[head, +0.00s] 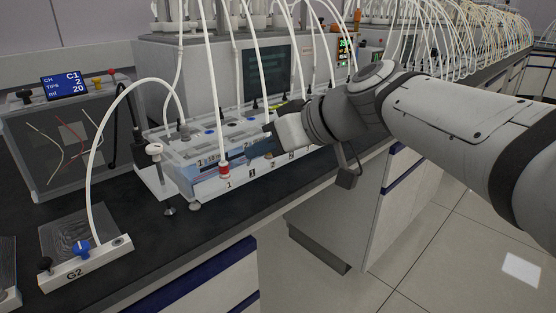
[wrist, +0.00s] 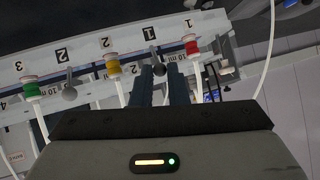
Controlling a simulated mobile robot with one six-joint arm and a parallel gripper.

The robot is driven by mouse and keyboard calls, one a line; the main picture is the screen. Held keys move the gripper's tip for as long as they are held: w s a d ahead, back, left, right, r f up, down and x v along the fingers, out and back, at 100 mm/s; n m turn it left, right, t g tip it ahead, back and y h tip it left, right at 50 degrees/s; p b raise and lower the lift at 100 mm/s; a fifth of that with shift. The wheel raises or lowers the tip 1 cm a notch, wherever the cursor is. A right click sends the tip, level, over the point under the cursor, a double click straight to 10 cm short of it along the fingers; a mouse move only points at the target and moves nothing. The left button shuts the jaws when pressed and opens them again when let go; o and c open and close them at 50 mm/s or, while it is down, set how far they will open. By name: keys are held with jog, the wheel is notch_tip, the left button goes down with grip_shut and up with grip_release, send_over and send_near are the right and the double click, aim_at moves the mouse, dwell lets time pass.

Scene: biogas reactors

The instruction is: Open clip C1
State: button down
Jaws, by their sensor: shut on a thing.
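In the wrist view, the two dark fingers of my gripper (wrist: 160,82) point up at the front of the white unit, beside the label 1. They are closed around a dark clip knob (wrist: 152,63), the one I take for clip C1. Most of it is hidden by the fingers. A similar grey knob (wrist: 69,92) stands clear beside the label 2.
Red (wrist: 191,47), yellow (wrist: 113,68) and green (wrist: 30,89) ports with white tubes flank the knobs. In the head view, tubes rise around my gripper. A display (head: 63,84) reads C1. A G2 block (head: 85,266) lies at the front left of the bench.

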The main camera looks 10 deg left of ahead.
jog(key=shift+r+b, duration=0.1)
jog(key=shift+b, duration=0.45)
jog(key=c, duration=1.4)
grip_release()
jog(key=shift+s, duration=0.1)
jog(key=shift+d, duration=0.15)
jog(key=v, duration=0.7)
jog(key=shift+s+d, duration=0.15)
jog(key=shift+d, duration=0.1)
